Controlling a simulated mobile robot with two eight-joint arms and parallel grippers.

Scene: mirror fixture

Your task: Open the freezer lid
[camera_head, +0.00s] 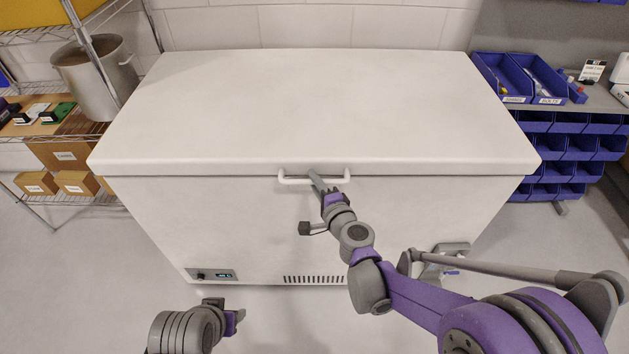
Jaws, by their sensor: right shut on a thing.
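The white chest freezer stands straight ahead in the head view. Its lid (320,105) lies flat and shut on the freezer body (210,225). A white bar handle (297,180) sticks out at the middle of the lid's front edge. My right gripper (317,180) is at the right part of this handle and is shut on it; the fingers partly cover the bar. My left gripper (236,318) is low in front of the freezer, away from the handle; its fingers are too small and turned to tell whether they are open.
A wire shelf with a metal pot (97,78) and cardboard boxes (75,183) stands at the left. Blue bins (502,78) on a grey bench stand close to the freezer's right side. A control panel (212,275) is low on the freezer front. The lid top is clear.

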